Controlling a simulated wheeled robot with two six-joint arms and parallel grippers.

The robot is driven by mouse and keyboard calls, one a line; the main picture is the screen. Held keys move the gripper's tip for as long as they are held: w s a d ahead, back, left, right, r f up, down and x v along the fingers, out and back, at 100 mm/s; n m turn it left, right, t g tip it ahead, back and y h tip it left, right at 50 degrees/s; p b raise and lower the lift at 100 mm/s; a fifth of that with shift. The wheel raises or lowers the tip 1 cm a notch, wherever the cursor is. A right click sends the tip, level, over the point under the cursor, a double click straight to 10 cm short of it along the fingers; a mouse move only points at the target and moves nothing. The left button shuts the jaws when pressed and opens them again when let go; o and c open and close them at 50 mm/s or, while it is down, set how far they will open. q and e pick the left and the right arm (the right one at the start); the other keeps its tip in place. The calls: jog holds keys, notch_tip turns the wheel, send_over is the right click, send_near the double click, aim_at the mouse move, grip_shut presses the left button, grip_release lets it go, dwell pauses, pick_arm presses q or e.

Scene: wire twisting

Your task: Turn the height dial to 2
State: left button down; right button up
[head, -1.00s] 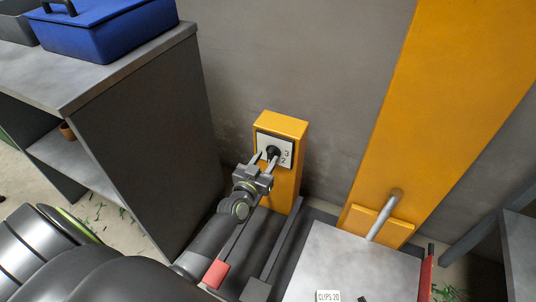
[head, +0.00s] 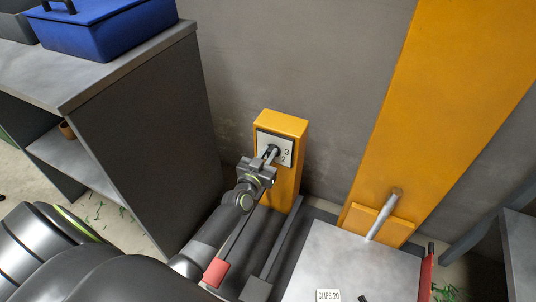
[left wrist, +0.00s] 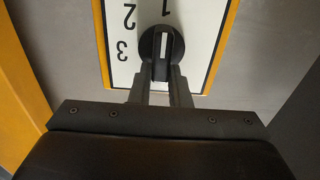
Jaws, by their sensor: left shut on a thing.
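The height dial (left wrist: 160,46) is a round black knob with a white mark on a white plate (left wrist: 203,50) with the numbers 1, 2 and 3. In the left wrist view the plate is upside down, and the white mark points about toward 1. The plate is on an orange post (head: 289,186), and the numbers 2 and 3 show beside the dial in the head view. My left gripper (head: 270,153) is shut on the dial; its fingers hide part of the knob. My right gripper is not in view.
A grey shelf (head: 135,115) with a blue toolbox (head: 105,28) stands at the left. A wide orange column (head: 440,110) and a grey platform (head: 350,262) marked "CLIPS 20" are at the right.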

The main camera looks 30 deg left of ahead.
pick_arm(q)
jog(key=shift+n, duration=0.4)
jog(key=n, duration=0.2)
jog(key=a+n, duration=0.1)
jog(key=n, duration=0.1)
jog(key=shift+f, duration=0.15)
jog(key=shift+a+f+n+b, duration=0.15)
jog(key=shift+n+b, duration=0.15)
jog(key=shift+n, duration=0.95)
jog(key=shift+a+f+n+b, duration=0.1)
jog(key=shift+n+b, duration=0.2)
jog(key=shift+n, duration=0.95)
jog(key=c, duration=1.4)
grip_release()
jog(key=shift+o, duration=0.2)
jog(key=shift+s, duration=0.1)
